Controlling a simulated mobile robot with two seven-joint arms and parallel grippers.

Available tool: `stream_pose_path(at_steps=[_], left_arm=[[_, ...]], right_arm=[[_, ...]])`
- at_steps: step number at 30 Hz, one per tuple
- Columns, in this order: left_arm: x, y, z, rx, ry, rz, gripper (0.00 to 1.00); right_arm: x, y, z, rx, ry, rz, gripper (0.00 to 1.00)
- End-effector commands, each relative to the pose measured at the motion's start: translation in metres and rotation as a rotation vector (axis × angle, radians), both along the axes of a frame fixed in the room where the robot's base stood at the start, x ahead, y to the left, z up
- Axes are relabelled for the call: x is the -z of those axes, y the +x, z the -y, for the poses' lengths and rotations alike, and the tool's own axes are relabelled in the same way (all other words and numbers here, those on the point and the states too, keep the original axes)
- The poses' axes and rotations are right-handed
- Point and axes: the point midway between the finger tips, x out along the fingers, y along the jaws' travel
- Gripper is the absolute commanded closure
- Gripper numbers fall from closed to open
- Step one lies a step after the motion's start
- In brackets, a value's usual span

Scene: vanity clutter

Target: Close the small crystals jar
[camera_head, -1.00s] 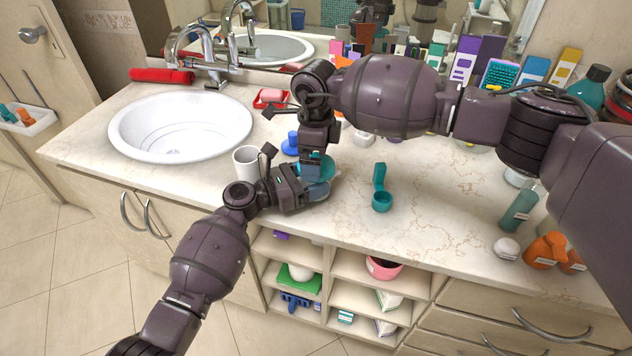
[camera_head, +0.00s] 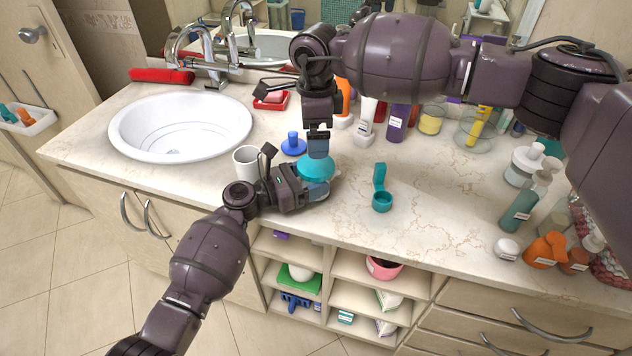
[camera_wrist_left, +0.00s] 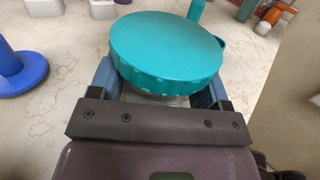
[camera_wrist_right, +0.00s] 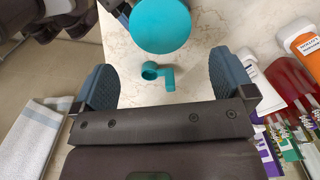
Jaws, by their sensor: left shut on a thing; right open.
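The small jar stands near the counter's front edge, its clear body (camera_wrist_left: 150,96) showing below the lid in the left wrist view. The round teal lid (camera_head: 316,168) sits over its mouth and looks about level; I cannot tell how tightly it is seated. The lid also shows in the left wrist view (camera_wrist_left: 167,48) and the right wrist view (camera_wrist_right: 160,25). My left gripper (camera_head: 318,190) is shut around the jar body from the left, below the lid. My right gripper (camera_head: 318,145) points down above the lid, open, with nothing between its fingers (camera_wrist_right: 164,80).
A teal scoop-like piece (camera_head: 381,195) stands right of the jar. A white cup (camera_head: 246,162) and a blue piece (camera_head: 293,145) stand on its left. Bottles and containers, including a purple one (camera_head: 397,122), line the back. The counter's right middle (camera_head: 440,195) is clear.

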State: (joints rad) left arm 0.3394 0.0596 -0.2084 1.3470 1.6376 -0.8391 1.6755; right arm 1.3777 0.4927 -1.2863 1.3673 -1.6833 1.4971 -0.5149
Motion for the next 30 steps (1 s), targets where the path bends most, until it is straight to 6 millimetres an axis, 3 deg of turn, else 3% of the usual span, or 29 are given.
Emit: stream_pose_path(at_steps=[13,30], left_arm=[[0.000,0.000,0.000,0.000,-0.001,0.000,0.96],[0.000,0.000,0.000,0.000,-0.001,0.000,0.96]], right_arm=[[0.007,0.000,0.000,-0.003,-0.001,-0.002,0.00],[0.074,0.000,0.000,-0.002,0.000,0.000,0.00]])
